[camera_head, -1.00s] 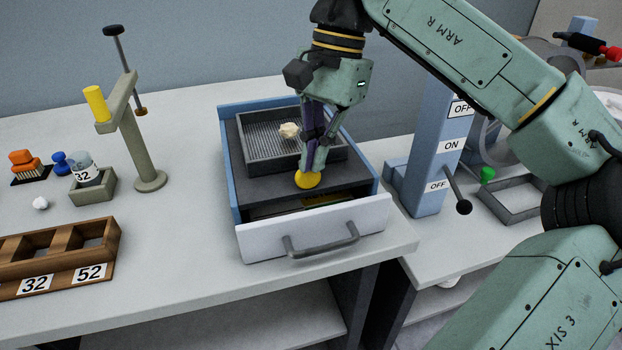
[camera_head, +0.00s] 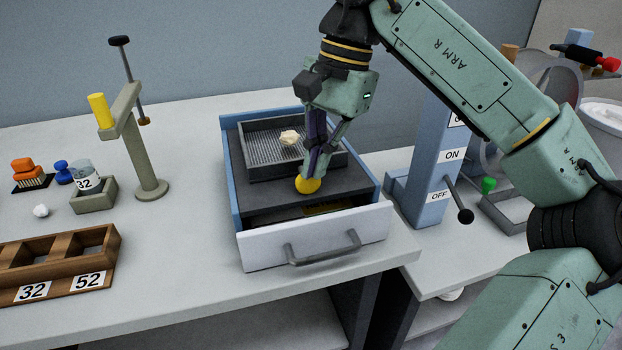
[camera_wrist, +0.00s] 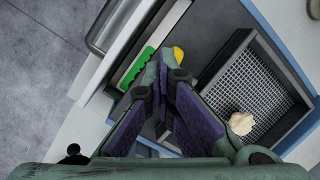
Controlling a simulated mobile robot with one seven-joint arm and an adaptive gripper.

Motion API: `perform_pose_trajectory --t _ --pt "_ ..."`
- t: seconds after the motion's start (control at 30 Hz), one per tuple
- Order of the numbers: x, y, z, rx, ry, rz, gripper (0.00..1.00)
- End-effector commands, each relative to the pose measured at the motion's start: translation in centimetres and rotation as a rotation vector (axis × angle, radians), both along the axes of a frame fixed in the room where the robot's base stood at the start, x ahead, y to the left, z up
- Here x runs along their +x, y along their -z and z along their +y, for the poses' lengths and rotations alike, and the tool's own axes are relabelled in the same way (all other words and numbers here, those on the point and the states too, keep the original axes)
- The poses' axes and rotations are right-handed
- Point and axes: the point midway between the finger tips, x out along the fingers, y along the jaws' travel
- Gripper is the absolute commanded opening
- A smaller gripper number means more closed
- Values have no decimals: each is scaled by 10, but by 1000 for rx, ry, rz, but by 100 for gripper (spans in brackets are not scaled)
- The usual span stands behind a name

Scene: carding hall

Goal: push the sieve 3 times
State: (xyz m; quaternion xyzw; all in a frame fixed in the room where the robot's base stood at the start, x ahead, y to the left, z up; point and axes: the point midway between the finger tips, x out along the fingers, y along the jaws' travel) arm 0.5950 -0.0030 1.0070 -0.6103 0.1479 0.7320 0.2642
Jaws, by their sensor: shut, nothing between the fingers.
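The sieve (camera_head: 262,172) is a dark grey frame with a mesh floor, set in a blue-sided box (camera_head: 234,190). It also shows in the wrist view (camera_wrist: 258,85). A pale lump (camera_head: 290,137) lies on its mesh. A yellow knob (camera_head: 308,186) sits in front of the sieve on the dark front plate (camera_head: 270,200). My gripper (camera_head: 313,174) is shut and empty, pointing down with its fingertips at the knob. They look close to touching it, but the contact is partly hidden by the fingers.
A white drawer front (camera_head: 300,240) with a grey handle (camera_head: 323,251) stands before the box. At right is a blue post (camera_head: 432,170) with ON and OFF labels and a black-knobbed lever (camera_head: 464,214). A wooden rack (camera_head: 50,262) stands at left. The table between is clear.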

Motion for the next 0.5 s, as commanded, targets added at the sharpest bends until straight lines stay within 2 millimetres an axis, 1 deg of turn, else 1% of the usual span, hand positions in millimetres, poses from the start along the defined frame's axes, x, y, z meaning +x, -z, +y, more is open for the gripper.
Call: perform_pose_trajectory --t 0.03,0.13,0.33,0.5 --pt "7 39 -9 -64 6 86 0" --pt "12 42 -13 -69 7 83 0" --pt "13 42 -14 -68 11 78 0" --pt "14 34 -15 -66 14 76 0"
